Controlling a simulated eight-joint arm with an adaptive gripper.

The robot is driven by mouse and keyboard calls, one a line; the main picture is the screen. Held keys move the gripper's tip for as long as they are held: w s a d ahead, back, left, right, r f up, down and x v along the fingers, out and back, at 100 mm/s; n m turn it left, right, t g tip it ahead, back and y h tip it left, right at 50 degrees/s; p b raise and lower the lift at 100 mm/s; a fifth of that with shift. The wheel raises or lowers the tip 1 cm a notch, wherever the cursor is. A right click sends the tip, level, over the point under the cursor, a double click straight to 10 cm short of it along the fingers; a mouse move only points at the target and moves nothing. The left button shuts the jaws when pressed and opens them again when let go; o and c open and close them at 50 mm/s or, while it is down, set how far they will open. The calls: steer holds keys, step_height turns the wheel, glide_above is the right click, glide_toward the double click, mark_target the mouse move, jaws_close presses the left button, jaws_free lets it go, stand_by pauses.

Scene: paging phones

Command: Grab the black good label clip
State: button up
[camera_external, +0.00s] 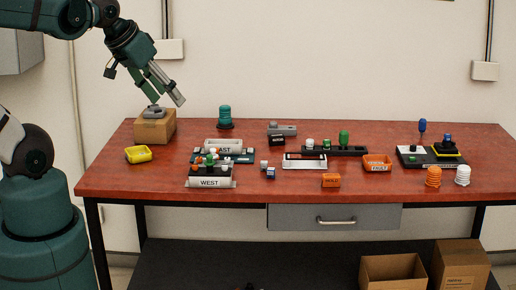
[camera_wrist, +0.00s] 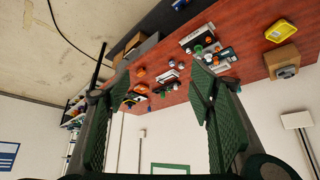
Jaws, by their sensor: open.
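My gripper (camera_external: 169,102) is open and empty in the external view, high at the left end of the red table. Its two fingers are spread apart in the wrist view (camera_wrist: 162,72), with nothing between them. A small black block (camera_external: 276,140) stands near the table's middle, in front of a grey device (camera_external: 283,129). It may be the black label clip, but I cannot read any "good" label on it. It lies far to the right of my gripper and lower. I cannot make it out surely in the wrist view.
A cardboard box (camera_external: 155,131) with a grey piece (camera_external: 154,112) on top stands below my gripper. A yellow tray (camera_external: 138,155), green beacon (camera_external: 225,115), WEST panel (camera_external: 210,183), orange block (camera_external: 331,181) and orange tray (camera_external: 377,164) share the table.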

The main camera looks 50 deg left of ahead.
steer(key=shift+w, duration=0.1)
steer(key=w+a+r+n+g, duration=0.1)
steer(key=w+a+r, duration=0.15)
steer(key=w, duration=0.75)
steer(key=w+a+r+n+g, duration=0.1)
steer(key=w+a+r+n, duration=0.15)
steer(key=w, duration=0.65)
steer(key=w+a+r+n+g, duration=0.1)
steer(key=w+r, duration=0.2)
steer(key=w, duration=0.7)
steer(key=n+g+b, duration=0.2)
steer(key=n+g, duration=0.2)
steer(key=n, duration=0.3)
glide_above(277, 135)
steer(key=f, duration=3.6)
steer(key=shift+s+d+f, duration=0.15)
steer(key=shift+d+f, duration=0.05)
steer(key=shift+d, duration=0.05)
steer(key=shift+a+f, duration=0.15)
steer(key=shift+f, duration=0.35)
